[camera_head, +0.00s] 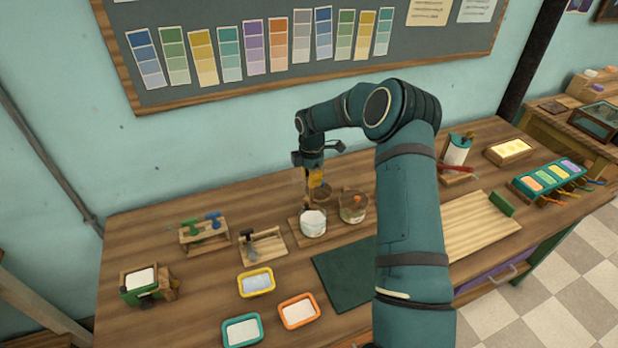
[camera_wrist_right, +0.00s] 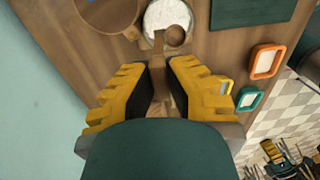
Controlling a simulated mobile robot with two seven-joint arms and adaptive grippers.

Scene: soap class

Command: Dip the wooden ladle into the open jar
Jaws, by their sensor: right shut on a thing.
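My right gripper (camera_head: 316,185) points down over the table and is shut on the wooden ladle (camera_wrist_right: 160,72), whose handle runs between the yellow and black fingers (camera_wrist_right: 166,85). The open jar (camera_head: 313,223), glass with white contents, stands on a small wooden board; its white opening shows in the right wrist view (camera_wrist_right: 165,14). In that view the ladle's round bowl overlaps the near edge of the opening. I cannot tell whether the bowl is above the rim or inside. In the head view the ladle is small and partly hidden by the gripper. My left gripper is not clearly seen.
A second jar (camera_head: 353,207) stands close on the right. A dark green mat (camera_head: 345,275) lies in front, partly behind my right arm. Yellow (camera_head: 257,294), orange (camera_head: 300,325) and teal (camera_head: 228,343) trays lie front left. Small wooden stands (camera_head: 205,248) are farther left.

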